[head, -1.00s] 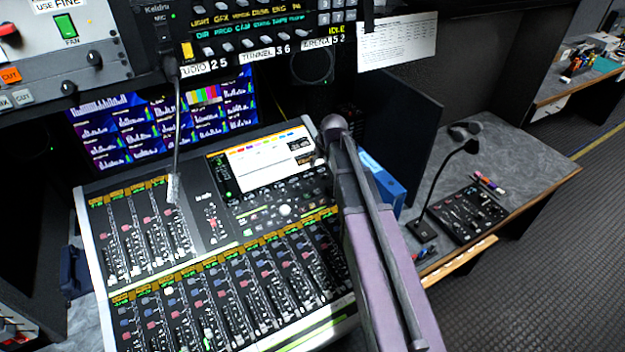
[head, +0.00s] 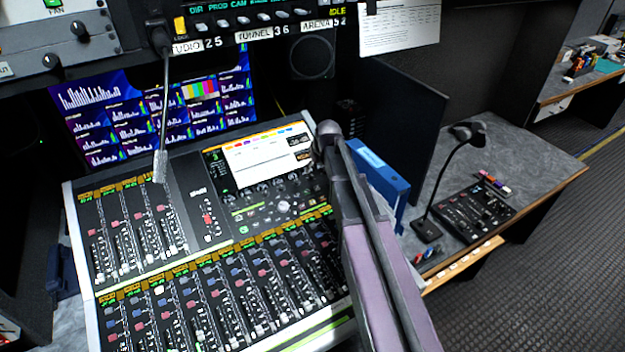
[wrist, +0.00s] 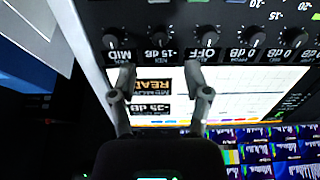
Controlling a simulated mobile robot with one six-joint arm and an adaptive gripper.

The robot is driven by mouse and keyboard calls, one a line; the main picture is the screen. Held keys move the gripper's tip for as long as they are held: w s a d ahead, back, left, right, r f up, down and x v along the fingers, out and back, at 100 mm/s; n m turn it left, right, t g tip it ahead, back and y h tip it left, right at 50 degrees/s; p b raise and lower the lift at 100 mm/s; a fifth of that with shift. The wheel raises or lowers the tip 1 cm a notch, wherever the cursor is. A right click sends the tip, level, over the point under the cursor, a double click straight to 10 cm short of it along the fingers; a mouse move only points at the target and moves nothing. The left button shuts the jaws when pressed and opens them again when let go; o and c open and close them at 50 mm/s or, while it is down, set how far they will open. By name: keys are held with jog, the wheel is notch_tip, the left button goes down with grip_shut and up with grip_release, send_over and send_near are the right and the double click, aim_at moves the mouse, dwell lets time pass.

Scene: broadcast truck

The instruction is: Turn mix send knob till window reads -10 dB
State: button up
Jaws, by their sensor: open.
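The mixing console (head: 72,235) fills the middle of the head view, with a lit screen (head: 265,155) at its upper right. The wrist view is upside down and shows a row of dark knobs beside the screen (wrist: 235,90). Their windows appear to read MID, -15 dB, OFF, 0 dB and 0 dB. The -15 dB knob (wrist: 159,38) lies in line with the gap between my fingers. The small print naming the knobs is too small to read. My gripper (wrist: 159,73) is open and empty over the screen edge, apart from the knobs. My arm mostly hides it in the head view.
Dark screen boxes (wrist: 153,98) appear to read READY and -35 dB. A gooseneck microphone (head: 163,110) hangs over the console's left part. A blue binder (head: 385,170) stands close right of my arm. A second desk microphone (head: 450,175) and small control panel (head: 465,212) are farther right.

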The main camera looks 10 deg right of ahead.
aim_at(312, 175)
jog(key=shift+b+x, duration=2.45)
jog(key=shift+x, duration=0.45)
jog(key=shift+s, duration=0.1)
grip_shut()
